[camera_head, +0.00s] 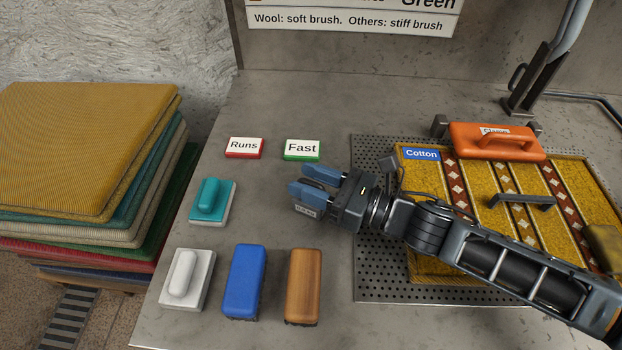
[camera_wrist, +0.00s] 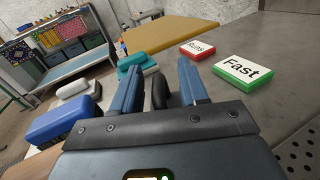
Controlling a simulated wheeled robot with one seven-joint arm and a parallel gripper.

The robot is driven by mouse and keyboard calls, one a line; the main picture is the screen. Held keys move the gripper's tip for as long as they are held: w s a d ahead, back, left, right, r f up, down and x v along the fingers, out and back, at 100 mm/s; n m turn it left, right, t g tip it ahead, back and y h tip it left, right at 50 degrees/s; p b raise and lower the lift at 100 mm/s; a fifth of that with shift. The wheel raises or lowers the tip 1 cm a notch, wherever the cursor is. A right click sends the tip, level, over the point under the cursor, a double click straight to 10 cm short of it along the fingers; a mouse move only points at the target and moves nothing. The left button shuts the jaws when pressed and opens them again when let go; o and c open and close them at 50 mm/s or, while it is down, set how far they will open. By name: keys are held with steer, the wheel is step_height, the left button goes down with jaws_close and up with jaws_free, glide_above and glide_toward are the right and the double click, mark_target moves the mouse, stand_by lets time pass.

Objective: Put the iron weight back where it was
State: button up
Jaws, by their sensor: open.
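My gripper (camera_head: 314,182) is open, low over the grey worktop, left of the perforated plate and below the Runs and Fast tags. In the wrist view its two blue fingers (camera_wrist: 158,85) stand apart. A dark, rounded thing (camera_wrist: 159,93) shows between them, perhaps the iron weight; I cannot tell for sure or whether the fingers touch it. In the head view a small label (camera_head: 306,210) shows by the lower finger, and the gripper hides most of what is there.
A yellow patterned rug (camera_head: 430,180) marked Cotton lies on the perforated plate (camera_head: 380,290), with an orange clamp (camera_head: 497,146) at its far edge. Teal (camera_head: 212,201), white (camera_head: 187,280), blue (camera_head: 245,281) and wooden (camera_head: 303,286) brushes stand front left. Folded rugs (camera_head: 85,150) are stacked left.

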steer(key=b+v, duration=0.2)
steer(key=v, duration=1)
